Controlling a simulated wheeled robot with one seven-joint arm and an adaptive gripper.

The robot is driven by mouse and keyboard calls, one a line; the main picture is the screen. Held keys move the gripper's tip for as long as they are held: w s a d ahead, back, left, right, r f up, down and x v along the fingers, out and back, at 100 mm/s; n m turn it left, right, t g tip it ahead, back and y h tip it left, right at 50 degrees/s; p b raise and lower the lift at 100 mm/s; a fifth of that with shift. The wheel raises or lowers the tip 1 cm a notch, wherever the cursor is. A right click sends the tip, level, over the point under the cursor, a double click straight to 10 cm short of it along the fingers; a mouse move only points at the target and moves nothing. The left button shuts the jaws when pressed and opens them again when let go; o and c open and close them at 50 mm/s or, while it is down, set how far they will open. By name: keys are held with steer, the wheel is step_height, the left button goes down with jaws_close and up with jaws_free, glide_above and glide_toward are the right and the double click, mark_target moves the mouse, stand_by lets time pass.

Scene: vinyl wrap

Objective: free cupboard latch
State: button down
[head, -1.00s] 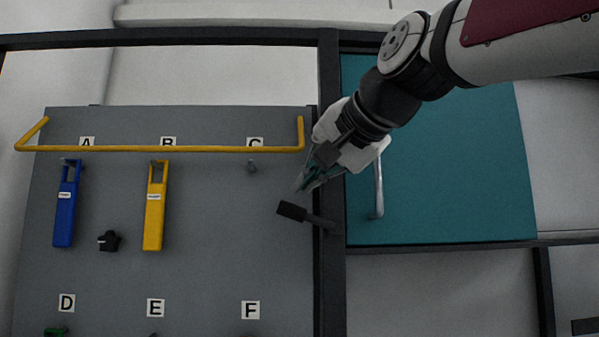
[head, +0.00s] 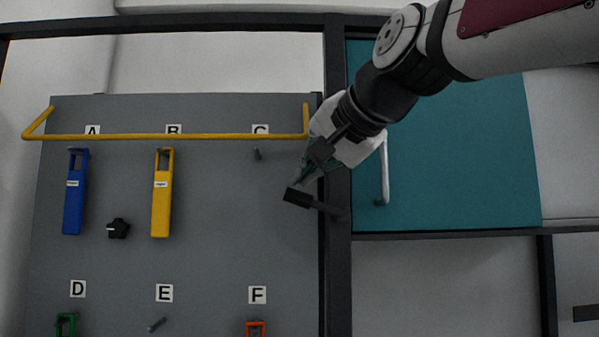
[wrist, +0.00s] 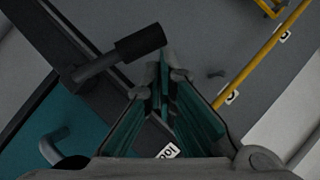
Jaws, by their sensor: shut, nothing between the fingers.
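The cupboard latch is a dark lever with a thick black grip (head: 298,197), fixed to the dark frame post and pointing left and slightly up across the board's edge. The cupboard door (head: 450,150) is teal and looks closed, with a pale bar handle (head: 384,170). My gripper (head: 296,184) is shut and empty, its fingertips just above the grip; in the head view they seem to touch or overlap it. In the wrist view the shut fingertips (wrist: 165,72) lie beside the end of the black grip (wrist: 140,43), with a small gap in the picture.
A grey board (head: 220,220) left of the post (head: 337,270) carries hooks, a blue tag (head: 75,195), a yellow tag (head: 162,195) and a black knob (head: 118,229). A yellow rail (head: 170,136) crosses its top, close to my gripper. Space below the lever is clear.

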steer(key=v, duration=1.2)
steer(key=shift+f, duration=0.1)
steer(key=s+d+f+n+g+h, duration=0.1)
steer(key=s+d+f+g+h, duration=0.1)
steer(key=f, duration=1.1)
steer(key=s+d+f+n+g+h, duration=0.2)
steer(key=s+d+f, duration=0.3)
steer(key=f, duration=0.9)
steer(key=s+d+f+n+g+h+b, duration=0.1)
steer(key=s+d+f, duration=0.3)
steer(key=f, duration=1)
steer(key=shift+f+n+g+h, duration=0.25)
steer(key=shift+n+g+h, duration=0.15)
steer(key=shift+n+g, duration=0.25)
steer(key=c, duration=2.3)
jaws_free()
steer(key=shift+s, duration=0.15)
